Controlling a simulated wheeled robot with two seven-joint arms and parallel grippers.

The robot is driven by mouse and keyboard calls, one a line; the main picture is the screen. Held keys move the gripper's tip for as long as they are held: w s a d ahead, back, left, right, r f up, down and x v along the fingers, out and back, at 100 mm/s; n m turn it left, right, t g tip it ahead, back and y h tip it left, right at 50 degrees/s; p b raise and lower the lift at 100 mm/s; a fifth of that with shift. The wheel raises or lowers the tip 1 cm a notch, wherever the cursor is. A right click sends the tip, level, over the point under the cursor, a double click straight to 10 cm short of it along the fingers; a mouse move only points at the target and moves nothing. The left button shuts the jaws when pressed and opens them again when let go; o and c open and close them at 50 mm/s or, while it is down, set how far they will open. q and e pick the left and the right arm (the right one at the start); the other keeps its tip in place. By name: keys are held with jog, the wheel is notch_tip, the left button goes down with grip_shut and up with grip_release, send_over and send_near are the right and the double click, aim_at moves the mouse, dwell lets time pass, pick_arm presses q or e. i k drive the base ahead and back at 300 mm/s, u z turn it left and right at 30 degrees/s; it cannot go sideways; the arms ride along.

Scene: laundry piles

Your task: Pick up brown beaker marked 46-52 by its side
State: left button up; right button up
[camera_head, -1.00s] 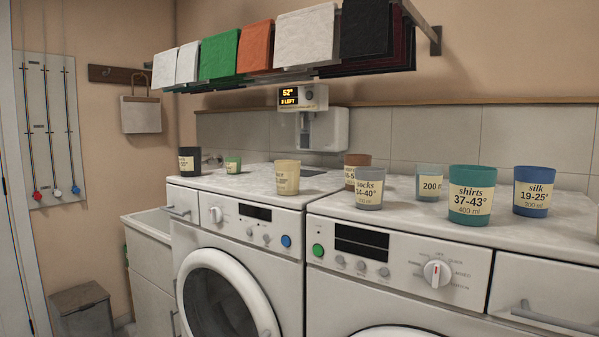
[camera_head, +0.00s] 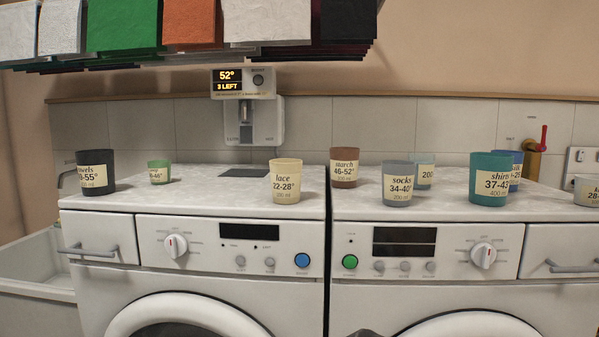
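The brown beaker (camera_head: 344,167), labelled "starch 46-52°", stands upright on the top of the right-hand washing machine, near its left edge. Its label faces me and nothing covers it. The grey "socks 34-40°" beaker (camera_head: 396,184) stands to its right and nearer to me, with a gap between them. The cream "lace 22-28°" beaker (camera_head: 286,181) stands to its left on the other machine. Neither of my grippers can be made out. A small dark shape shows at the bottom edge below the right machine's panel, too little to identify.
A teal shirts beaker (camera_head: 489,179) has a blue beaker partly hidden behind it. A pale blue-grey beaker (camera_head: 425,170) stands behind the socks one. A black beaker (camera_head: 95,172) and green beaker (camera_head: 159,172) stand left. A dispenser (camera_head: 249,117) reads "52°, 3 LEFT".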

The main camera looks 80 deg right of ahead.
aim_at(343, 160)
jog(key=z, duration=2.85)
jog(key=k, duration=0.5)
jog(key=u, duration=1.4)
jog(key=i, duration=0.65)
jog(key=z, duration=0.55)
